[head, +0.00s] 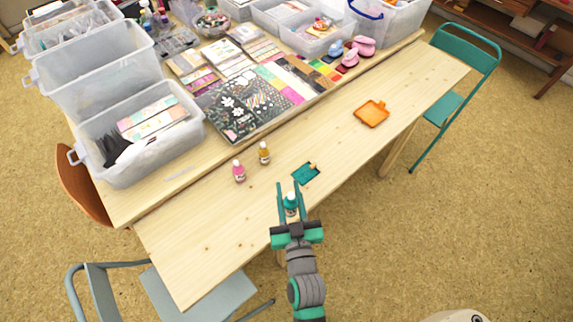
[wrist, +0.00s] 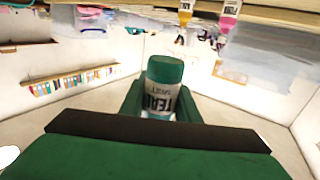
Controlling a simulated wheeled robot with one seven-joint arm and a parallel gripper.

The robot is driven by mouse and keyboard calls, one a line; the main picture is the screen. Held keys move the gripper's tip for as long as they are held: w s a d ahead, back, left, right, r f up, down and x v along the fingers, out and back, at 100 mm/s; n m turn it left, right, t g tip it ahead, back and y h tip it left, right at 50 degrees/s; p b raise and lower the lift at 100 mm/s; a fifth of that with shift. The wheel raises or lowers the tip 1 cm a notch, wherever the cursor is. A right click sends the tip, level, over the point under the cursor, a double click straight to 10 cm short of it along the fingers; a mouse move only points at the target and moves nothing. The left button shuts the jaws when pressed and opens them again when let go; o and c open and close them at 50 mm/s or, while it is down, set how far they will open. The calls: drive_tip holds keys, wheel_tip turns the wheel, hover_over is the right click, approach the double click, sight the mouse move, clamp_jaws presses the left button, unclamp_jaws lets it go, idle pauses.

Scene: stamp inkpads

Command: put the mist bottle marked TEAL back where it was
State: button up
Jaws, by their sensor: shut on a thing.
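The mist bottle marked TEAL (wrist: 160,98) has a teal cap and a white label with dark letters. My gripper (head: 289,195) is shut on it, with a finger on either side, and the bottle (head: 291,205) shows between the fingers near the table's front edge in the head view. I cannot tell its exact tilt or its height over the table. A pink bottle (head: 239,172) and an amber bottle (head: 264,153) stand on the table to the left, beyond the gripper. They also show at the top of the wrist view, the amber one (wrist: 185,10) beside the pink one (wrist: 229,14).
An orange inkpad (head: 371,113) lies farther right. Clear bins (head: 135,165), paper packs and a black floral sheet (head: 240,107) fill the back. The table's front left (head: 190,245) is bare.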

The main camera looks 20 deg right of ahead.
drive_tip(key=w+d+f, duration=0.1)
drive_tip(key=w+f, duration=0.2)
drive_tip(key=w, duration=0.1)
drive_tip(key=w+d+f, duration=0.1)
drive_tip(key=w+f, duration=0.2)
drive_tip(key=w, duration=0.1)
drive_tip(key=w+d+f, duration=0.2)
drive_tip(key=w+f, duration=0.1)
drive_tip(key=w, duration=0.1)
drive_tip(key=shift+w+d+f, duration=0.1)
drive_tip(key=shift+w+f, duration=0.1)
drive_tip(key=shift+f, duration=1.65)
drive_tip(key=shift+f, duration=0.1)
drive_tip(key=o, duration=1.2)
drive_tip(key=shift+s, duration=0.3)
drive_tip(key=s, duration=0.3)
drive_tip(key=s+a, duration=0.1)
drive_tip(key=s, duration=0.3)
drive_tip(key=s+a, duration=0.1)
drive_tip(key=s, duration=0.3)
drive_tip(key=shift+s+a, duration=0.2)
